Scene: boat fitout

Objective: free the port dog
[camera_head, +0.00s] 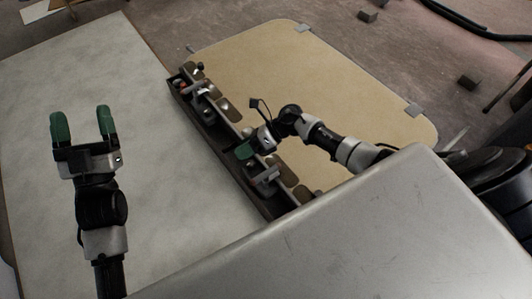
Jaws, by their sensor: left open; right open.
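A dark rail (176,90) runs along the left edge of a tan panel (300,85). It carries brown rounded pads and small metal fittings. One fitting with a grey handle (207,90) and reddish end is at the far part of the rail. A similar fitting (266,178) is at the near part. I cannot tell which is the port dog. My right gripper (243,149) is low over the rail between these two fittings, nearer the near one; its green fingers are partly hidden. My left gripper (82,127) is open and empty over the pale surface, well left of the rail.
A wide pale surface (150,200) left of the rail is clear. Dark blocks (367,15) and a dark hose (470,22) lie on the floor beyond. A grey metal top (370,240) fills the lower right.

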